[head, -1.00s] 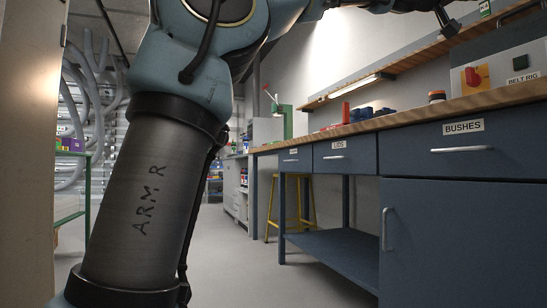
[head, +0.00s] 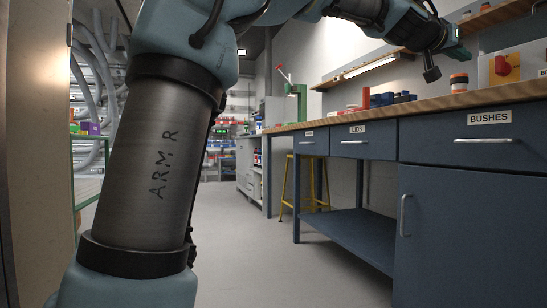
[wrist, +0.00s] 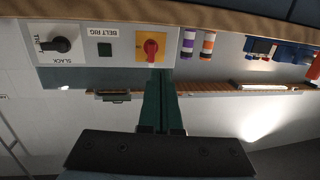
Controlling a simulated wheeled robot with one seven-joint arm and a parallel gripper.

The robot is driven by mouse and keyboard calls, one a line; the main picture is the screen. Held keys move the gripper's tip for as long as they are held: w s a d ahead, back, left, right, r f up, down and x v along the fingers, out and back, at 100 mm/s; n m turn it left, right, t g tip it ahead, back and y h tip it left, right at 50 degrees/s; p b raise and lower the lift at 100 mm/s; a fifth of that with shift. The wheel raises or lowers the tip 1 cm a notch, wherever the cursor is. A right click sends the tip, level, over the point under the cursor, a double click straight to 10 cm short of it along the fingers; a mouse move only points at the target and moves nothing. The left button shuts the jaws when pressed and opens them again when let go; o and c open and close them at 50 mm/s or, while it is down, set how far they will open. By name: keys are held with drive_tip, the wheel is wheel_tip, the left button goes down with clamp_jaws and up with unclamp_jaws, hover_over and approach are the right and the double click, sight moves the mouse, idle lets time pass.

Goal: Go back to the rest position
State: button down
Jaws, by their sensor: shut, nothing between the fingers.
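My arm rises through the left half of the head view and bends over to the upper right. My gripper (head: 458,50) is above the wooden workbench top (head: 440,103), in front of the wall shelf, and holds nothing. In the wrist view its two green fingers (wrist: 158,78) lie together, shut and empty. They point toward the belt rig panel (wrist: 105,46), which appears upside down with its red knob on a yellow plate. I see no contact between the fingers and the panel.
A wall shelf (head: 400,52) runs behind. Blue drawers and a cabinet (head: 450,235) fill the right. A yellow stool (head: 303,185) stands farther back. Grey floor (head: 265,250) is clear between.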

drive_tip(key=w+a+f+n+y+p, duration=0.2)
drive_tip(key=w+a+f+y+p, duration=0.1)
drive_tip(key=w+a+f, duration=0.4)
drive_tip(key=w+a+f+n+y+p, duration=0.1)
drive_tip(key=w+a+f+y+p, duration=0.2)
drive_tip(key=a+f, duration=0.4)
drive_tip(key=w+a+f+n+y+p, duration=0.25)
drive_tip(key=a+f+y+p, duration=0.2)
drive_tip(key=a+f, duration=0.8)
drive_tip(key=s+a+f+n+g+y+p, duration=0.2)
drive_tip(key=s+a+f, duration=0.3)
drive_tip(key=a, duration=0.4)
drive_tip(key=s+a+f+n+g+y+p, duration=0.1)
drive_tip(key=s+a+f+n+g+p, duration=0.15)
drive_tip(key=s+a, duration=0.55)
drive_tip(key=s+a+f+n+g+y+p, duration=0.1)
drive_tip(key=s+a+f+n+y+p, duration=0.2)
drive_tip(key=s+a, duration=0.5)
drive_tip(key=w+a+r+m+p, duration=0.1)
drive_tip(key=w+r+p, duration=0.2)
drive_tip(key=r+p, duration=3.4)
drive_tip(key=shift+w+a+h, duration=0.2)
drive_tip(key=shift+h, duration=0.25)
